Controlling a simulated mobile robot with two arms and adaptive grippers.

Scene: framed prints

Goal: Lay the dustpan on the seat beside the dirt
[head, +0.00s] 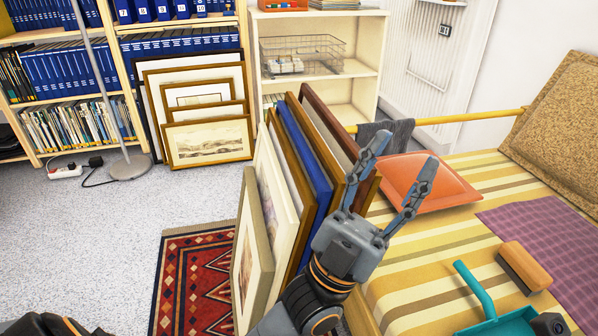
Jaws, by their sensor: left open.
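The teal dustpan (510,324) is at the bottom right, over the yellow striped seat (435,266). Its handle (476,287) points up and left, and its lower part is cut off by the frame edge. I cannot tell whether it rests on the seat. My left gripper (404,154) is open and empty, fingers spread, above the seat's left edge and in front of the orange cushion. A small dark part of my right arm or gripper (550,323) overlaps the dustpan; whether it grips it does not show. I cannot make out any dirt.
A wooden brush (524,267) lies on the seat near a purple cloth (545,240). The orange cushion (427,184) and a grey cloth (388,133) are farther back. Framed prints (255,265) lean along the seat's left side, close to my left arm.

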